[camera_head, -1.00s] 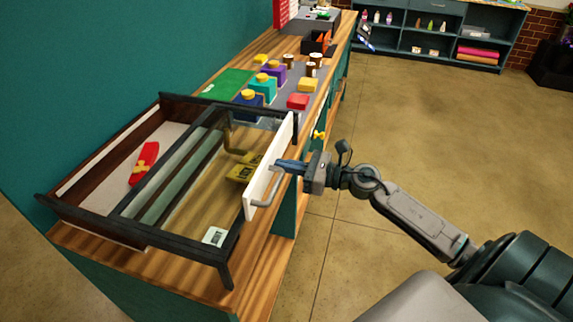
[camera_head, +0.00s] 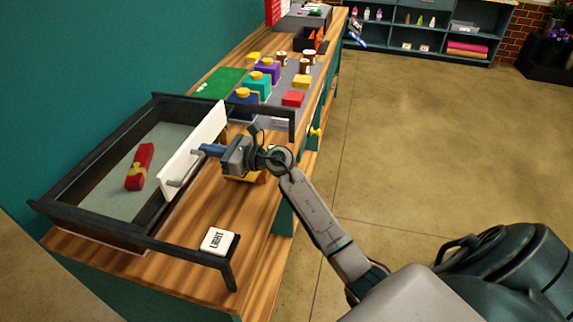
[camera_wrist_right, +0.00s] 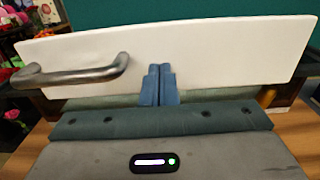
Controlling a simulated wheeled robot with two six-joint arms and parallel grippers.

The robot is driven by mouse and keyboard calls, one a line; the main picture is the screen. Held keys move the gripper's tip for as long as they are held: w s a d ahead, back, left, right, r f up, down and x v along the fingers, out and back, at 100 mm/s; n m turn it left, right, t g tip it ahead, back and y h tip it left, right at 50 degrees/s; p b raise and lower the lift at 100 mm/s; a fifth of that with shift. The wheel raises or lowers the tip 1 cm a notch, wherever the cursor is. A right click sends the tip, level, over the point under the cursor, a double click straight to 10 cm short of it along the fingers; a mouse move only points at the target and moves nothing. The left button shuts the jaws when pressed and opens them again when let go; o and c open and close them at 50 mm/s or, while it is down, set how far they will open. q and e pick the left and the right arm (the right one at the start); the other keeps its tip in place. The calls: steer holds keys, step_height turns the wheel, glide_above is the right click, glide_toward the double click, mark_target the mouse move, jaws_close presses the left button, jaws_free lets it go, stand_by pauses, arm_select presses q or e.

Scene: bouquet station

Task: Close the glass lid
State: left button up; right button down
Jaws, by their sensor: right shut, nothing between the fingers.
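The glass lid (camera_head: 175,138) has an upright white front panel (camera_head: 207,125) with a metal bar handle (camera_head: 184,170). The panel stands near the right side of the dark-framed case (camera_head: 100,222), and the clear glass is hard to make out. A red bar with a yellow band (camera_head: 140,166) lies inside the case. My right gripper (camera_head: 203,150) is shut and empty, its blue fingertips at the panel's outer face, beside the handle. In the right wrist view the fingertips (camera_wrist_right: 158,84) overlap the white panel (camera_wrist_right: 215,55), right of the handle (camera_wrist_right: 75,75). My left gripper is not in view.
A white LIGHT button (camera_head: 217,240) sits at the bench's near end. A dark rail (camera_head: 270,108) runs out from the case's far side. The floor (camera_head: 400,150) at right is clear.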

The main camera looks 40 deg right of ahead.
steer(key=x, duration=0.3)
steer(key=shift+w+a, duration=0.15)
steer(key=shift+a, duration=0.05)
steer(key=shift+r, duration=0.2)
steer(key=shift+d, duration=0.1)
